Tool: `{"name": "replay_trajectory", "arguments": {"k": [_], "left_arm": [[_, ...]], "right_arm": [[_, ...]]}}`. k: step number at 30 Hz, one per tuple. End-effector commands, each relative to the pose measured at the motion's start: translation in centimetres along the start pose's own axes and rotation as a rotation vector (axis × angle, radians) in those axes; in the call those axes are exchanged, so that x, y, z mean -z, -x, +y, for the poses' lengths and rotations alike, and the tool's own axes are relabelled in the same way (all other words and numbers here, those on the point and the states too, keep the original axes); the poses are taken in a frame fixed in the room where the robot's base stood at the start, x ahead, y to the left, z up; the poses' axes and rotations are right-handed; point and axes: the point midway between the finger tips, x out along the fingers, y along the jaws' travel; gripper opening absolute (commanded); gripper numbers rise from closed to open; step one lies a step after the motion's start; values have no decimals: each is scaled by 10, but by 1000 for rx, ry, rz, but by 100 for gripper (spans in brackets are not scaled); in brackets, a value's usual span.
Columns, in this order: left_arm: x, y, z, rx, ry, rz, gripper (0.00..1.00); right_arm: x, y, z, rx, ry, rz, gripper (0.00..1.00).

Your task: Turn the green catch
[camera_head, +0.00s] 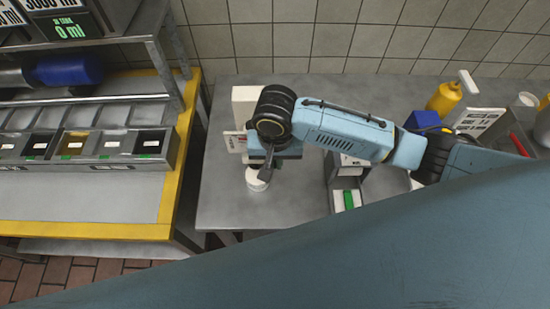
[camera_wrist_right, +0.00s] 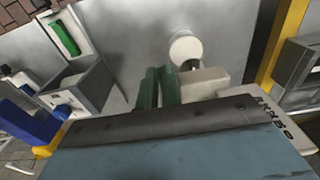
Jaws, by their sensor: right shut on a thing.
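My right gripper (camera_head: 267,166) reaches in from the right in the head view, over the grey table beside a cream-coloured device (camera_head: 244,103). Its wrist hides most of the device's front. In the right wrist view, a dark green piece, the green catch (camera_wrist_right: 168,86), stands between the hand and the cream body (camera_wrist_right: 205,84). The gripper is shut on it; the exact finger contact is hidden. A white round part (camera_wrist_right: 186,48) lies just beyond, and shows below the gripper in the head view (camera_head: 258,182). My left gripper is not in view.
A metal bin (camera_head: 333,187) with a green item (camera_head: 348,199) stands right of the gripper. A yellow bottle (camera_head: 443,98) and a blue container (camera_head: 421,121) stand further right. A yellow-edged station (camera_head: 180,150) is on the left.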

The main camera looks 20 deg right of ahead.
Motion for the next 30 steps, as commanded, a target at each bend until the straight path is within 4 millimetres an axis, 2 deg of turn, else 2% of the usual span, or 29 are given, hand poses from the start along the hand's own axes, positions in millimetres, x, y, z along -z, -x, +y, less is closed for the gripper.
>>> {"name": "replay_trajectory", "arguments": {"k": [8, 20, 25, 30], "left_arm": [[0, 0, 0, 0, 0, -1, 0], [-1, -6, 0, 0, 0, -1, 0], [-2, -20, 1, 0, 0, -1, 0], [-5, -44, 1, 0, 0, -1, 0]], "right_arm": [[-5, -12, 0, 1, 2, 167, 0], [-8, -40, 0, -1, 0, 533, 0], [-5, -53, 0, -1, 0, 695, 0], [0, -65, 0, -1, -1, 848, 0]]}}
